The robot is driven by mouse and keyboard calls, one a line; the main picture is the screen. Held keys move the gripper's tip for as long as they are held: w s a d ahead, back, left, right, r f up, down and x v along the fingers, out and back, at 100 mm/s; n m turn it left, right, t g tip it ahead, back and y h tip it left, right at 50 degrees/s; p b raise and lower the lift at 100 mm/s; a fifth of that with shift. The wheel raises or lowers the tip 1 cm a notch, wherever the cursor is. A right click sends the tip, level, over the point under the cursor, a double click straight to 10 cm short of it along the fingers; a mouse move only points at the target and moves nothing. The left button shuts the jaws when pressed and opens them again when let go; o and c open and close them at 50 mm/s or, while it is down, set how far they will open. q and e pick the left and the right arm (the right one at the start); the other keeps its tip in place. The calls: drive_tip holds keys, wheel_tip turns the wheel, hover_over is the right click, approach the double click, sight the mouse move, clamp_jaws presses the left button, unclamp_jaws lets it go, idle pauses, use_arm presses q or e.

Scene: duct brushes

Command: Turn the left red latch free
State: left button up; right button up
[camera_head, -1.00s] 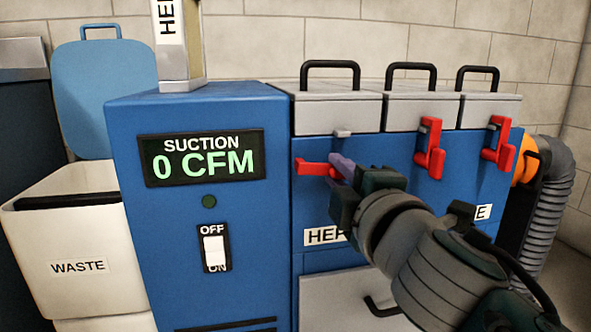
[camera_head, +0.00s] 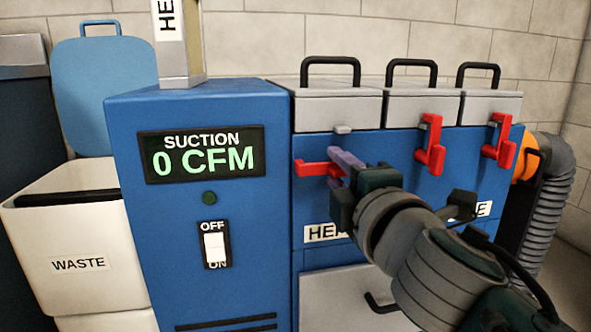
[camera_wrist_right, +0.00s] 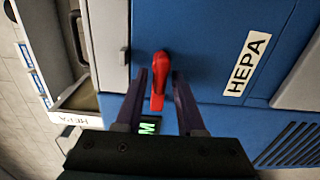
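The left red latch (camera_head: 316,168) lies horizontally on the blue cabinet front, its free end pointing left, below the leftmost grey lid. My right gripper (camera_head: 346,163) is at this latch, its purple fingers over the latch's right part. In the right wrist view the latch (camera_wrist_right: 158,82) shows between the two fingers of the open right gripper (camera_wrist_right: 160,82), with gaps on both sides. The fingers hide part of the latch in the head view. My left gripper is not in view.
Two more red latches, the middle one (camera_head: 431,146) and the right one (camera_head: 500,141), hang upright. The grey lid (camera_head: 338,110) above the left latch is closed. A suction panel (camera_head: 203,154) reads 0 CFM. A waste bin (camera_head: 75,240) stands at left.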

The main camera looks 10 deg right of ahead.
drive_tip(key=shift+o, duration=0.3)
drive_tip(key=shift+s, duration=0.35)
drive_tip(key=s+p, duration=0.1)
drive_tip(key=s, duration=0.8)
drive_tip(key=shift+d+p, duration=0.2)
drive_tip(key=shift+p, duration=0.1)
drive_tip(key=shift+s, duration=0.1)
